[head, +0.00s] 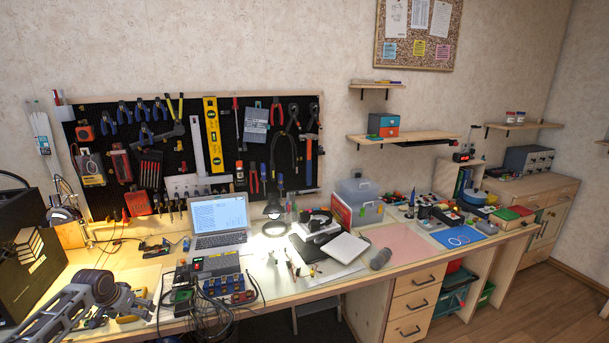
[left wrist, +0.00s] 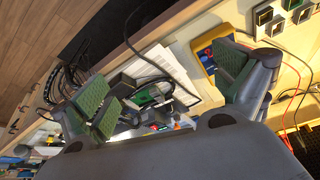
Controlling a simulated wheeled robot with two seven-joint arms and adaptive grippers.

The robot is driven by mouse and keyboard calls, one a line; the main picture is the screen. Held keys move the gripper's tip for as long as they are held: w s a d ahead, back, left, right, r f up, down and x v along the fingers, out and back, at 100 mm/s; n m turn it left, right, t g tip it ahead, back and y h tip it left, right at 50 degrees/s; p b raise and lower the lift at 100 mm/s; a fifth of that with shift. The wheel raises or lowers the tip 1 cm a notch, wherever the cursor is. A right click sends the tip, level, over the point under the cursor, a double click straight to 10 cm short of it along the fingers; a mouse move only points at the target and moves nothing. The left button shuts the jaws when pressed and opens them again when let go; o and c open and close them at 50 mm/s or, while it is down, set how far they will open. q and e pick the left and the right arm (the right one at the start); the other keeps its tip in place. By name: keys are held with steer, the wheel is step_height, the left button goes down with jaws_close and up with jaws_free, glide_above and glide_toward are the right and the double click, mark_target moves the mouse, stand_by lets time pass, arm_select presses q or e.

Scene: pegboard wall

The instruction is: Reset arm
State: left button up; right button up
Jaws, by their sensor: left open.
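My left arm comes in from the lower left in the head view, with its left gripper (head: 140,302) above the left end of the workbench (head: 372,283). In the left wrist view, the left gripper (left wrist: 168,90) has its two green-padded fingers spread wide apart with nothing between them. Beyond the fingers lie cables, a white sheet (left wrist: 175,68) and a yellow-and-blue device (left wrist: 208,55) on the bench. My right gripper does not show in either view.
A pegboard (head: 180,150) full of tools stands behind the bench. A laptop (head: 220,215), a lit lamp (head: 274,212) and a cluster of electronics with cables (head: 205,280) crowd the bench. A pink mat (head: 400,243) farther right is mostly clear.

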arm_select(q)
steer(key=s+d+f, duration=0.1)
steer(key=s+f, duration=0.3)
steer(key=f, duration=0.7)
steer(key=s+d+f, duration=0.2)
steer(key=s+f, duration=0.2)
steer(key=f, duration=0.7)
steer(key=s+d+f+g+y, duration=0.1)
steer(key=s+d+f, duration=0.2)
steer(key=s+f, duration=0.45)
steer(key=s+d+f+g, duration=0.1)
steer(key=s+d+f, duration=0.2)
steer(key=s+f, duration=0.4)
steer(key=s+d+f, duration=0.5)
steer(key=s+d, duration=0.1)
steer(key=s, duration=0.5)
steer(key=s+d+f+m+g, duration=0.1)
steer(key=s+d+f, duration=0.5)
steer(key=s, duration=0.6)
steer(key=s+d+f+m+h, duration=0.1)
steer(key=s+d+f, duration=0.4)
steer(key=s+d, duration=0.3)
steer(key=s, duration=0.3)
steer(key=shift+s+d+f+g, duration=0.15)
steer(key=shift+s+f+g, duration=0.05)
steer(key=shift+f+g, duration=0.1)
